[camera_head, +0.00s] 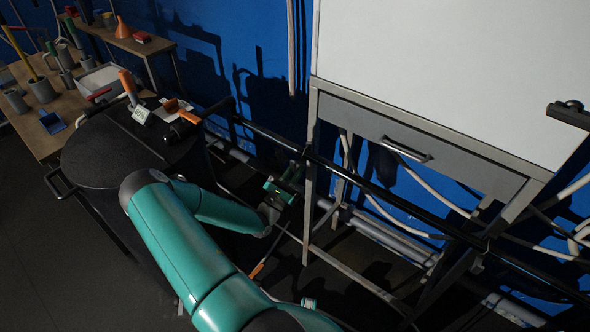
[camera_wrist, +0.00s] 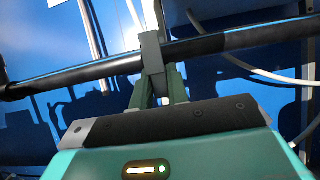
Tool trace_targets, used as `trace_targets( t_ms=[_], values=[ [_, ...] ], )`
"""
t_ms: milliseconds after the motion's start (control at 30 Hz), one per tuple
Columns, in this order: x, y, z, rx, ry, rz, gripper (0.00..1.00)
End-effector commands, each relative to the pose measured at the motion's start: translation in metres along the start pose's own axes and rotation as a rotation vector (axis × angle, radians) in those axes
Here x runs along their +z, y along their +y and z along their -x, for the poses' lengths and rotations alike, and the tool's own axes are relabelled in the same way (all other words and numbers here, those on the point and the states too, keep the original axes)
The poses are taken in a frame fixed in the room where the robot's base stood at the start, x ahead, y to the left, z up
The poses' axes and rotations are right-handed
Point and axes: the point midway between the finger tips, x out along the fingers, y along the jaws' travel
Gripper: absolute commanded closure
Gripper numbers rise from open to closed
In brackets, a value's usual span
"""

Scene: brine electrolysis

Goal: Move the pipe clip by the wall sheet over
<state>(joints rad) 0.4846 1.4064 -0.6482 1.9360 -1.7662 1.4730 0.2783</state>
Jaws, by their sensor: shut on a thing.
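The pipe clip (camera_wrist: 152,53) is a small grey block on a dark pipe (camera_wrist: 225,42) in the wrist view. It sits around or against the pipe; I cannot tell whether it closes fully around it. My gripper (camera_wrist: 158,78) is shut on the clip from below, with its green fingers at the clip's lower end. In the head view my gripper (camera_head: 283,190) is beside the dark pipe (camera_head: 365,184), left of the grey frame's leg. The clip is too small and dark to make out surely there. No thing is clearly identifiable as the wall sheet.
A large white panel (camera_head: 450,65) stands above a grey drawer unit (camera_head: 410,148) on the right. Pale pipes and cables run along the blue wall (camera_head: 240,40). A round dark table (camera_head: 105,150) and a cluttered wooden bench (camera_head: 70,105) stand left.

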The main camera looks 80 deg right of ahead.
Motion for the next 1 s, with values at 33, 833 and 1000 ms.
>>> trace_targets(
  t_ms=[33,833,1000],
  values=[
    [-0.0021,0.0005,0.0008,0.004,-0.022,0.001,1.0],
    [-0.004,0.0001,0.0001,0.0,-0.103,0.0,0.64],
    [-0.0039,0.0001,0.0,0.0,-0.103,0.0,0.62]
  ],
)
